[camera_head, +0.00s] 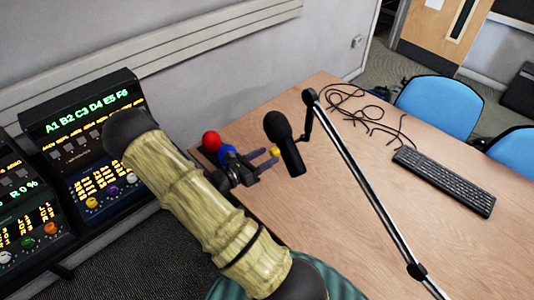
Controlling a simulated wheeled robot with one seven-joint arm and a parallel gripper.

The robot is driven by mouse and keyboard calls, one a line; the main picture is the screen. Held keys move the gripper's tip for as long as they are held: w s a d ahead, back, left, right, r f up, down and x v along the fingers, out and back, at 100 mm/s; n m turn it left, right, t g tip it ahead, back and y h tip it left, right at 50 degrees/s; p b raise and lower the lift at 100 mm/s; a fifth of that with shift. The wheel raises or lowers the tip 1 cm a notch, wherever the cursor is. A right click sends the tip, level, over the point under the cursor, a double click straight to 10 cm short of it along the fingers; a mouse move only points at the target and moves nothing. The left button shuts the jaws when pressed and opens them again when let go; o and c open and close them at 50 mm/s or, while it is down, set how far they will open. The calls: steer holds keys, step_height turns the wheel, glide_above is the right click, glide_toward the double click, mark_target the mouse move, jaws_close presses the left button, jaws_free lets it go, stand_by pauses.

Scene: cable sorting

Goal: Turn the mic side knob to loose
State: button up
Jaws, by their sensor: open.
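A black microphone (291,158) with a round foam head hangs above the wooden table, held by a jointed boom arm (366,187). The knob appears to lie between or just beyond the tips. I cannot tell whether either finger touches it. The knob's turn position is too small to read.
Control panels (82,140) with lit displays and coloured knobs stand at the left. A black keyboard (444,181) and a loose black cable (365,112) lie on the table (340,235). Blue chairs (440,107) stand behind it. The boom slants across the table's middle.

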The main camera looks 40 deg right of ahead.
steer(key=shift+d, duration=0.6)
steer(key=c, duration=1)
